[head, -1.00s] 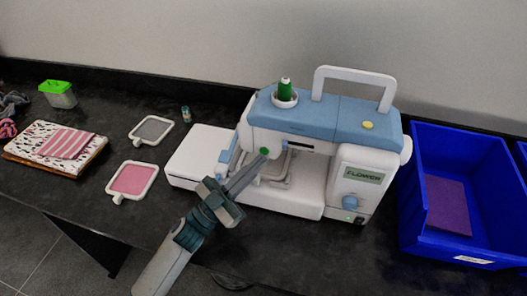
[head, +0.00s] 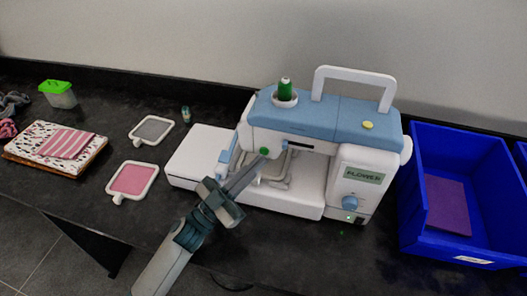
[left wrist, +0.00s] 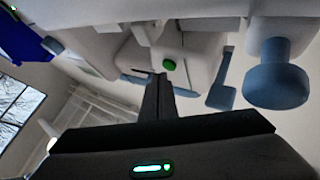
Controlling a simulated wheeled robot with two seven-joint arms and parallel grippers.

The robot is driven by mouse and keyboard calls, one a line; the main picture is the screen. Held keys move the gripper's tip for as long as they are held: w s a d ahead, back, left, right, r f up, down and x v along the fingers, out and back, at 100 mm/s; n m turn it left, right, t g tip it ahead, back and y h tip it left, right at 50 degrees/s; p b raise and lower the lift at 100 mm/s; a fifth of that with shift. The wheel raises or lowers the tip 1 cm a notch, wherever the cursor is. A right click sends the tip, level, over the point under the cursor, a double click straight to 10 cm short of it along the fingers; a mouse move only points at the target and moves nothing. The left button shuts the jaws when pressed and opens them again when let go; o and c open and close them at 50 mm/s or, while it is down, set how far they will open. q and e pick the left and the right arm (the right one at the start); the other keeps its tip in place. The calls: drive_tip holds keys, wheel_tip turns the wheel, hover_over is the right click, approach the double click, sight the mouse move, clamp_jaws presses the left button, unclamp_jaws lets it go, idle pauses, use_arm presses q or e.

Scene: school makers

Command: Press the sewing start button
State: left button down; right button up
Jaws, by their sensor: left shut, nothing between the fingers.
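The white and blue sewing machine (head: 330,130) stands on the dark table. A round green button (head: 264,151) is on the front of its left head; it also shows in the left wrist view (left wrist: 169,64). My left gripper (head: 262,160) is shut and empty, with its fingertips just below and in front of the green button. In the left wrist view the closed fingers (left wrist: 158,80) point toward the button. I cannot tell whether they touch it. My right gripper is not in view.
A blue bin (head: 412,200) with a purple piece (head: 448,206) stands to the right. The table front edge is bare.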

use_arm(q)
drive_tip(key=shift+w, duration=0.2)
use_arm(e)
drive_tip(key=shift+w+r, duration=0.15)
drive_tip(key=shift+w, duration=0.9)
use_arm(q)
drive_tip(key=shift+w, duration=0.1)
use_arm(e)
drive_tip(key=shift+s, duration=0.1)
use_arm(q)
drive_tip(key=shift+w+d, duration=0.1)
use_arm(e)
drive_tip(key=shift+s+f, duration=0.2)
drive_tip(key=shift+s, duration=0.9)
